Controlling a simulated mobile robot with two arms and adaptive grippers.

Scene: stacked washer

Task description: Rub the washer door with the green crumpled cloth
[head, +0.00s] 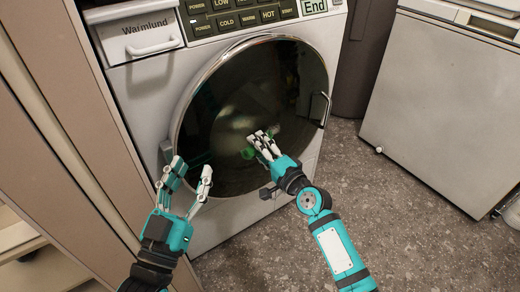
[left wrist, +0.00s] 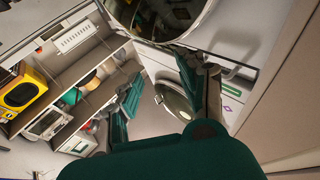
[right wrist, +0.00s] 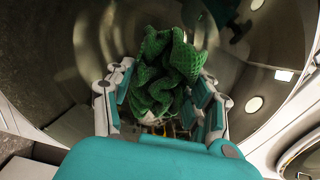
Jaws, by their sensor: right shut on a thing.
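The washer door (head: 225,105) is a closed round dark glass disc with a chrome rim on the front of the white washer. My right gripper (head: 263,143) is at the lower middle of the glass, shut on the green crumpled cloth (head: 247,153). The cloth is mostly hidden behind the fingers in the head view. In the right wrist view the cloth (right wrist: 165,75) bunches between the fingers, in front of the shiny glass. Whether it touches the glass is hard to tell. My left gripper (head: 191,176) is open and empty near the door's lower left rim.
The door handle (head: 325,110) is at the right of the rim. Above are the detergent drawer (head: 145,40) and button panel. A grey-white cabinet (head: 440,100) stands to the right. A beige panel (head: 75,110) rises close by my left arm. Grey floor (head: 390,230) at the lower right is clear.

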